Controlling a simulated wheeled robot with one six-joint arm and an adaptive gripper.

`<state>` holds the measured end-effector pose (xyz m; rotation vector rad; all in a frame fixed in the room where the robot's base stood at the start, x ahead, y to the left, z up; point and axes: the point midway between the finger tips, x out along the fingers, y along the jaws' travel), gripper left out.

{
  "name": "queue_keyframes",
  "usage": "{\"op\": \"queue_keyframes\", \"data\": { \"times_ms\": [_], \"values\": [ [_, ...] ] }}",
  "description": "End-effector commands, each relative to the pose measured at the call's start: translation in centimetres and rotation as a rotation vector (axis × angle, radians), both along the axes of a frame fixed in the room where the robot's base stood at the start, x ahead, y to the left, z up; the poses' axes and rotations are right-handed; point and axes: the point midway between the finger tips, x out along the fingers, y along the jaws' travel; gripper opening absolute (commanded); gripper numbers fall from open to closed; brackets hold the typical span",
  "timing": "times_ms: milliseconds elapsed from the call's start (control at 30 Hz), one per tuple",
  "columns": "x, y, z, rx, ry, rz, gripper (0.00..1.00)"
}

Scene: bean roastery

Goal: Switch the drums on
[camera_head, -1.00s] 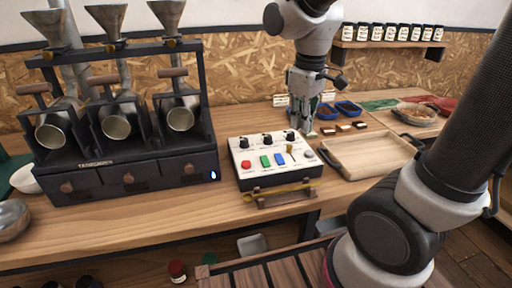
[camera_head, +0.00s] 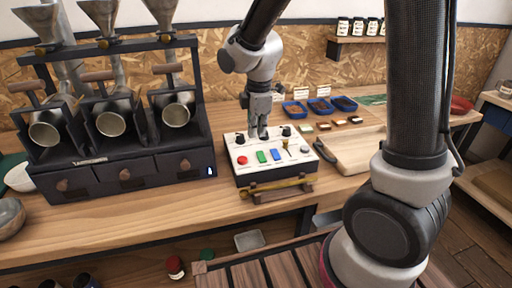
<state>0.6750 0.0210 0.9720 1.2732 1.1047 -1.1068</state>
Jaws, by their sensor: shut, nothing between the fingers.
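The control box (camera_head: 290,166) has a white top and stands on the bench right of the roaster. It carries a red button (camera_head: 241,160), a green rocker (camera_head: 261,156), a blue rocker (camera_head: 276,154), a small brass lever (camera_head: 286,146) and a grey round button (camera_head: 304,149). Black knobs line its back edge, a left one (camera_head: 240,139) and a right one (camera_head: 286,131); my gripper hides the middle one. My gripper (camera_head: 258,136) is shut, pointing down at the middle of that row; contact cannot be told. The roaster's metal drums (camera_head: 111,124) sit in a dark frame.
Blue trays (camera_head: 319,106) and small sample blocks stand behind the box. A wooden tray (camera_head: 355,152) lies right of it, with a dark-handled tool (camera_head: 325,152) at its left edge. A brass bar (camera_head: 275,187) runs along the box's front.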

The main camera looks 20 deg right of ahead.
Motion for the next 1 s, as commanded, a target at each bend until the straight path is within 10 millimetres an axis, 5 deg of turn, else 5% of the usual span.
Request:
{"op": "queue_keyframes", "data": {
  "times_ms": [200,400,1000],
  "values": [
    [0.5,-0.1,-4.4,-0.002,0.004,-0.001,0.0],
    [0.8,0.0,-6.5,-0.001,0.002,-0.001,0.0],
    [1.5,-0.1,-7.8,-0.002,0.072,-0.007,0.0]
  ]
}}
